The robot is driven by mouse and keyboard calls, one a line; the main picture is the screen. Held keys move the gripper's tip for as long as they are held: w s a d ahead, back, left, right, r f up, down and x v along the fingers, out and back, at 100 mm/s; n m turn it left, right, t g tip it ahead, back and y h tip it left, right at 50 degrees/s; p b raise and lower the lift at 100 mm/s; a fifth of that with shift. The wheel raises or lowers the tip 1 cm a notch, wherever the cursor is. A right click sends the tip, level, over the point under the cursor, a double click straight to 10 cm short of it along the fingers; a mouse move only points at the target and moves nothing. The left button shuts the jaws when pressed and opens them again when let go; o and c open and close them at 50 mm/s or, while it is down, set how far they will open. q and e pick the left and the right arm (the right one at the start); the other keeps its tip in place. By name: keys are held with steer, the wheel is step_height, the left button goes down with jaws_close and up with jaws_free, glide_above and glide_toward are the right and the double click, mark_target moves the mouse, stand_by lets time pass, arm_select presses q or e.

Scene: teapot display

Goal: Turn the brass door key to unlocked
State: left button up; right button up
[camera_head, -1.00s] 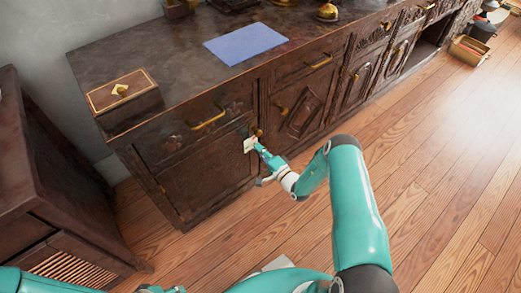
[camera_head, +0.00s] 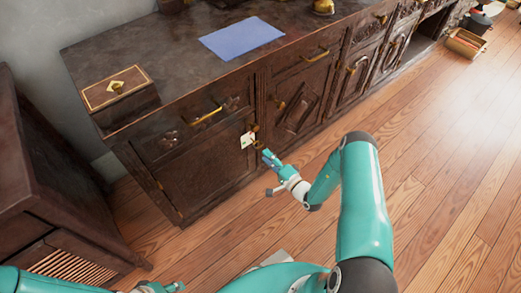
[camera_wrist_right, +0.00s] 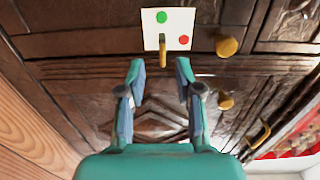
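The brass key (camera_wrist_right: 162,50) sits on a white plate (camera_wrist_right: 168,28) with a green dot and a red dot. In the right wrist view the key's bow points down the picture, between and just beyond my fingertips. The plate also shows on the cabinet front in the head view (camera_head: 246,140), where the key is too small to make out. My right gripper (camera_wrist_right: 161,72) is open and empty, apart from the key; it also shows in the head view (camera_head: 268,157). My left gripper (camera_head: 160,287) is partly visible at the bottom edge; its fingers are unclear.
A dark cabinet (camera_head: 200,178) with brass knobs and handles stands ahead. A brass knob (camera_wrist_right: 227,46) is beside the plate. A box (camera_head: 118,90) and a blue sheet (camera_head: 240,39) lie on top.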

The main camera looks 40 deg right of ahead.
steer(key=s, duration=0.5)
steer(key=shift+d, duration=0.2)
steer(key=shift+a, duration=0.1)
